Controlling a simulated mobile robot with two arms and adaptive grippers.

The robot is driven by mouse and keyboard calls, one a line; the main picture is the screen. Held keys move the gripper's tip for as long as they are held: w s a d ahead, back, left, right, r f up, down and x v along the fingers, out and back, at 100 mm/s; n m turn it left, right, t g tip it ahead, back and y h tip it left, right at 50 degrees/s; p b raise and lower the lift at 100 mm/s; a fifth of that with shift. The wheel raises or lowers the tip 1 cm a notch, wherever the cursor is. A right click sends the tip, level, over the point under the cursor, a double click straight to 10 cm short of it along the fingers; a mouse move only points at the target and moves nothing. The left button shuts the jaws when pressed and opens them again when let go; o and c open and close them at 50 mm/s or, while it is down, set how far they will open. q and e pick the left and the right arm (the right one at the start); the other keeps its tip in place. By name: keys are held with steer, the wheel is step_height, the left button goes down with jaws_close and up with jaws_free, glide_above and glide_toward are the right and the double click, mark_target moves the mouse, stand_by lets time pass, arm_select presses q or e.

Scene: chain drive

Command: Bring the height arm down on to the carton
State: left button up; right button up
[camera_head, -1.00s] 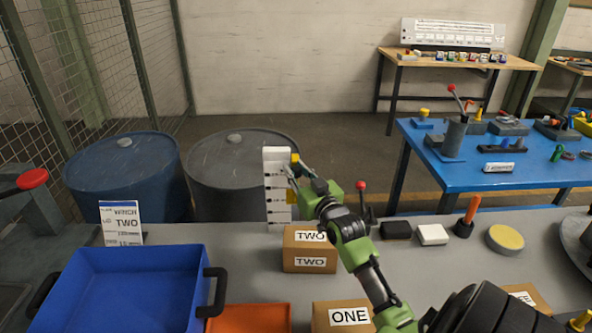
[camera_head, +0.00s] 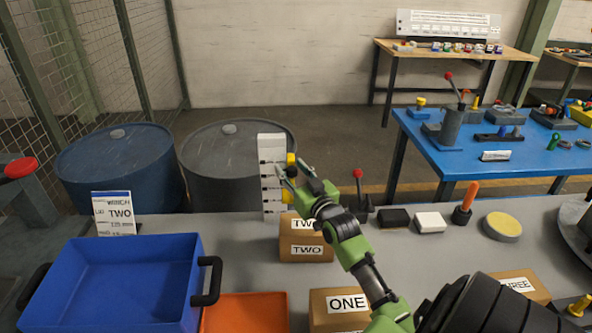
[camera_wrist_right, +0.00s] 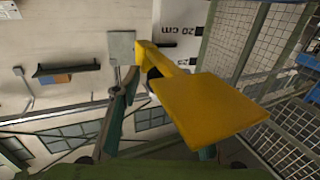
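The height gauge is a white marked post (camera_head: 269,150) standing behind a brown carton labelled TWO (camera_head: 307,249). Its yellow height arm (camera_head: 287,196) shows partly beside the post, above the carton. A yellow and black piece (camera_head: 291,160) sits higher at the post. My right gripper (camera_head: 290,171) is at this piece, its fingers apart. In the right wrist view the yellow arm's broad plate (camera_wrist_right: 208,104) lies in front of the gripper and hides one finger. The other finger (camera_wrist_right: 117,110) stands to its left. Contact cannot be told. My left gripper is not in view.
A blue bin (camera_head: 115,280) and an orange tray (camera_head: 245,314) lie left of a carton labelled ONE (camera_head: 339,309). A red-knobbed lever (camera_head: 359,190), a black block (camera_head: 394,219) and a white block (camera_head: 430,222) stand right of carton TWO. A sign (camera_head: 114,213) stands behind the bin.

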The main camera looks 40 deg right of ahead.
steer(key=v, duration=1.2)
